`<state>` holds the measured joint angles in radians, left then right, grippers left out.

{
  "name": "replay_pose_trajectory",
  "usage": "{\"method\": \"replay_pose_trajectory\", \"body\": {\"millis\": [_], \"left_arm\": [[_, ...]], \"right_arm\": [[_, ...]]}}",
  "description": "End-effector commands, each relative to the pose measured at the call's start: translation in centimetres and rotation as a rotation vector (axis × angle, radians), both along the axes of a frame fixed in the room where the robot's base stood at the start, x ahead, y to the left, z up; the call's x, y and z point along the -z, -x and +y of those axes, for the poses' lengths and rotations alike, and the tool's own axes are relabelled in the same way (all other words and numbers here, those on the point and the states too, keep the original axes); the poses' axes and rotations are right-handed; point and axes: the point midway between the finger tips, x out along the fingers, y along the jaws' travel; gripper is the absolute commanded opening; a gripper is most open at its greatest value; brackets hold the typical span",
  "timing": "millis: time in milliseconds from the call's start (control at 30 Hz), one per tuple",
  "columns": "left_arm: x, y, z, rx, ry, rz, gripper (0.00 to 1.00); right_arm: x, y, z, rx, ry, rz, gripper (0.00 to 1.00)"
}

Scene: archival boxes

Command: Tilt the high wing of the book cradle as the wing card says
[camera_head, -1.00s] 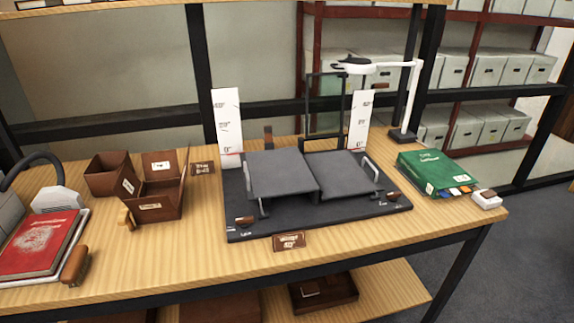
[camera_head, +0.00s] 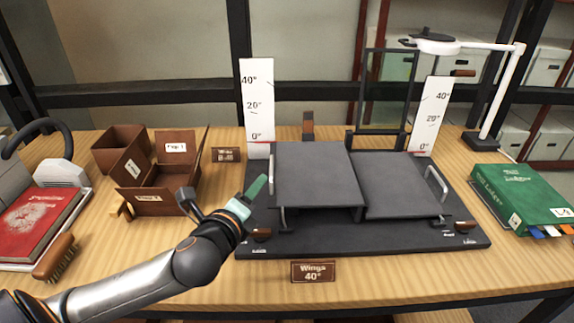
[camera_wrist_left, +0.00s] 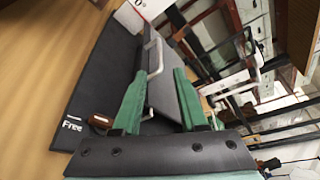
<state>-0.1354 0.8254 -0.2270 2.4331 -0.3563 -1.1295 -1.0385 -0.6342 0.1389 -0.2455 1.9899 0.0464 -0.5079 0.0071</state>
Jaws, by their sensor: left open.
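The book cradle's black base (camera_head: 360,240) stands on the table. Its left wing (camera_head: 318,175) sits higher than its right wing (camera_head: 395,185); both look nearly flat. The wing card (camera_head: 313,271) reads "Wings 40°". My left gripper (camera_head: 262,182) is open, its green fingers just left of the high wing. In the left wrist view, the high wing's metal handle (camera_wrist_left: 155,58) shows between and beyond the fingers (camera_wrist_left: 155,88); I cannot tell whether they touch it. A brown lever (camera_wrist_left: 100,121) lies near the label "Free". My right gripper is not in view.
White angle scales stand behind the left wing (camera_head: 258,100) and right wing (camera_head: 430,115), with red marks near 0°. Brown boxes (camera_head: 155,180) stand left of the cradle, near my left arm. A green book (camera_head: 520,195) and a white lamp (camera_head: 500,95) are at right.

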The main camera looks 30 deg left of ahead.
Motion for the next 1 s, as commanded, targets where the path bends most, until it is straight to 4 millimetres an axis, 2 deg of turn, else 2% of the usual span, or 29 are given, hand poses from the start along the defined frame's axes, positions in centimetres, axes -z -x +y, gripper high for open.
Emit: {"method": "replay_pose_trajectory", "body": {"millis": [167, 400, 600, 800, 1000], "left_arm": [[0.5, -2.5, 0.6, -0.003, 0.003, -0.001, 0.42], [1.5, -7.0, 1.7, -0.002, 0.006, -0.002, 0.42], [2.2, -9.8, 2.4, 0.000, 0.006, -0.001, 0.42], [2.6, -11.2, 2.7, 0.001, 0.005, 0.001, 0.42], [2.6, -11.4, 2.7, 0.002, 0.005, 0.002, 0.42]], "right_arm": [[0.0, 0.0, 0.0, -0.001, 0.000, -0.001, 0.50], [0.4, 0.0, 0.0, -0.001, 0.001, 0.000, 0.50], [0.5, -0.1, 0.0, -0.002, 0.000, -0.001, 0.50], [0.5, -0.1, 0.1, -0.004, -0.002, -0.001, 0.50], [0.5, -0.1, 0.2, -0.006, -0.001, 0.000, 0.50]]}}
